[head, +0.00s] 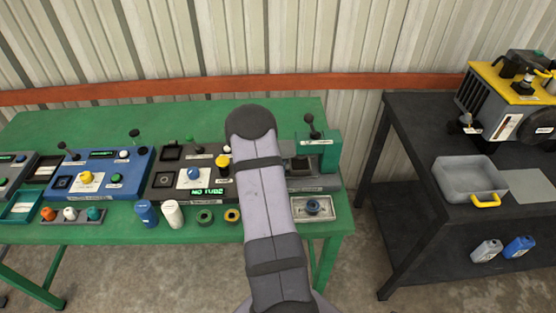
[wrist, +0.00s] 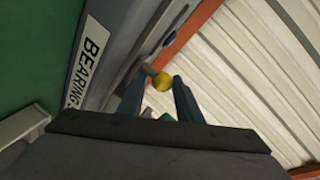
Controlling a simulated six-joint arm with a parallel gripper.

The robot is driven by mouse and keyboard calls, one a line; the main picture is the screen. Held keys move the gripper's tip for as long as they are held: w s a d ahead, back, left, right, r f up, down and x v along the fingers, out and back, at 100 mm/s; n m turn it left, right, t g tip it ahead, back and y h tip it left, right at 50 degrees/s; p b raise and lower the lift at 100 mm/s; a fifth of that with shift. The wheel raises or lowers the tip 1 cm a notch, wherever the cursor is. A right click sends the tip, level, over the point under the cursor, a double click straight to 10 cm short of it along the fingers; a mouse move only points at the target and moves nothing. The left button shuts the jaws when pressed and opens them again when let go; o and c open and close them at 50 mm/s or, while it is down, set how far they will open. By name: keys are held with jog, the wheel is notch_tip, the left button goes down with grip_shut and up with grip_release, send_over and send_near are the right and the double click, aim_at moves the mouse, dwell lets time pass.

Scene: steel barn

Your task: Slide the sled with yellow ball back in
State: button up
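In the wrist view a yellow ball (wrist: 162,81) sits on a short stem at the side of a grey machine body (wrist: 118,48) labelled "BEARING", with the rest of the label cut off. My gripper (wrist: 161,84) is open, with one dark finger on each side of the ball in the picture. I cannot tell whether either finger touches it or how deep the ball lies between them. The sled itself cannot be made out. In the head view my arm hides my gripper and the ball; the grey and green press (head: 316,160) shows just right of my arm.
The green table (head: 285,112) also holds a blue panel (head: 103,170), a dark panel reading "NO TUBE" (head: 208,191), and a metal tray (head: 327,207) with a blue-ringed part. A corrugated wall stands behind. A black bench (head: 408,150) is to the right.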

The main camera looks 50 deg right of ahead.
jog(key=shift+b+v, duration=1.15)
jog(key=shift+v, duration=2.15)
jog(key=shift+s, duration=0.1)
